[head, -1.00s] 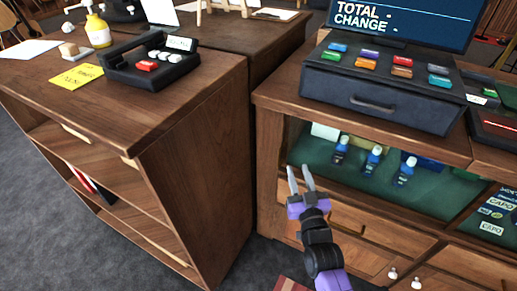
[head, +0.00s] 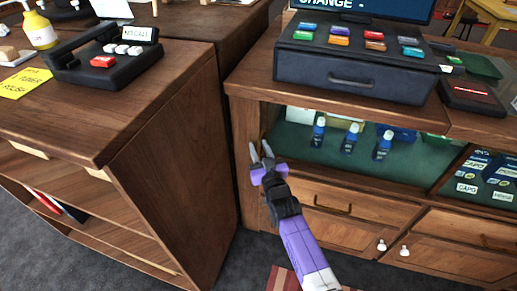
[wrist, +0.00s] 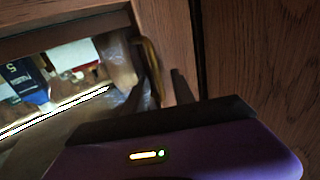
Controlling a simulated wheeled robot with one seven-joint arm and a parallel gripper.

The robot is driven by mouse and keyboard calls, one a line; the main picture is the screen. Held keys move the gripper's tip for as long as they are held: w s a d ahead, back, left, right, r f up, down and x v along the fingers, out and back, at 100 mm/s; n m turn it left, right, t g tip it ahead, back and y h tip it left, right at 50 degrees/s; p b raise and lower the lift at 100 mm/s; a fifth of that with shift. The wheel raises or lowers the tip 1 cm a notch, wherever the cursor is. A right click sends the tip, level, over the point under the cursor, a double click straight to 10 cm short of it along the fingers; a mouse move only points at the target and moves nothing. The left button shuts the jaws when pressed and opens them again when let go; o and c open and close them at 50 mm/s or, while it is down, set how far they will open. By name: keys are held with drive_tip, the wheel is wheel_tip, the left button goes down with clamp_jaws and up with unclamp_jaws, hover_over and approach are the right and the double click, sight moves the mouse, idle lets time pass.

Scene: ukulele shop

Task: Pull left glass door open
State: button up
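The left glass door (head: 345,165) covers the display compartment under the cash register, with blue bottles showing behind it. It looks closed. My gripper (head: 261,151) is at the door's left edge, by the wooden cabinet post, with its two fingers apart. In the wrist view, a curved brass-coloured bar (wrist: 150,66), which looks like the door handle, stands upright near the post. The gripper's fingers (wrist: 148,75) show on either side of it, apart. Whether a finger touches the bar cannot be told. The handle is hidden by the fingers in the head view.
A wooden counter with open shelves (head: 165,150) stands close on the left of my gripper. Drawers (head: 335,198) with handles and white knobs (head: 382,245) lie below the glass. The cash register (head: 350,75) sits on top.

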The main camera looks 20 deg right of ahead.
drive_tip(key=shift+w, duration=0.4)
drive_tip(key=shift+c, duration=0.4)
